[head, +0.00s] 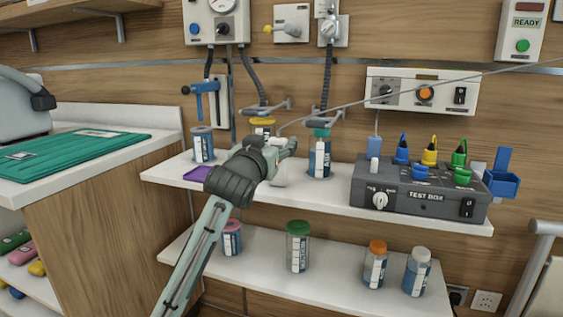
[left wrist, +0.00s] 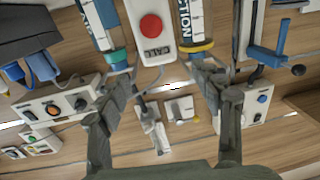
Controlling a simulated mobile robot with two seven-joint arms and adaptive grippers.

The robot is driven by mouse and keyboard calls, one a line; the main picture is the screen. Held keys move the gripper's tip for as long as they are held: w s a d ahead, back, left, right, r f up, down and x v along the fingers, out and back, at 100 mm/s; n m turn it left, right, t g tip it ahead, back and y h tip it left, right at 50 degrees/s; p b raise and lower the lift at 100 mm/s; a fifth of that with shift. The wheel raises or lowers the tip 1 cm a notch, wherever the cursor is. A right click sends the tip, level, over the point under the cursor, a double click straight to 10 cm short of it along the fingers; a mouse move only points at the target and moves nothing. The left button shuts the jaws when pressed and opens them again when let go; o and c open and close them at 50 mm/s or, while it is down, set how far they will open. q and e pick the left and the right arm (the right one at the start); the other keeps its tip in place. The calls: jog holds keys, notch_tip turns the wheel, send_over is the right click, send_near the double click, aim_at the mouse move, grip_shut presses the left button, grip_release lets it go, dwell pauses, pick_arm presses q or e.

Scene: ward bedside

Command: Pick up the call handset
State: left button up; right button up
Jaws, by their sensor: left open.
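The call handset (left wrist: 151,28) is white with a round red button and the word CALL, at the top middle of the left wrist view. In the head view only a pale part of it (head: 279,177) shows on the upper shelf, mostly hidden behind my left gripper. My left gripper (head: 289,146) is open and empty, just above and in front of the handset. In the left wrist view its two fingers (left wrist: 160,76) are spread, with the handset lying between and beyond the tips. I see no contact. My right gripper is not in view.
Suction jars stand close on both sides, one with a yellow lid (left wrist: 196,46) and one with a teal lid (head: 320,155). A grey test box (head: 420,190) sits right on the shelf (head: 330,196). A purple tray (head: 197,174) lies left. A thin line crosses rightward.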

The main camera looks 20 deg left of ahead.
aim_at(276, 140)
pick_arm(q)
jog(key=w, duration=0.5)
jog(key=shift+w+a+f, duration=0.25)
jog(key=shift+f, duration=0.05)
grip_shut()
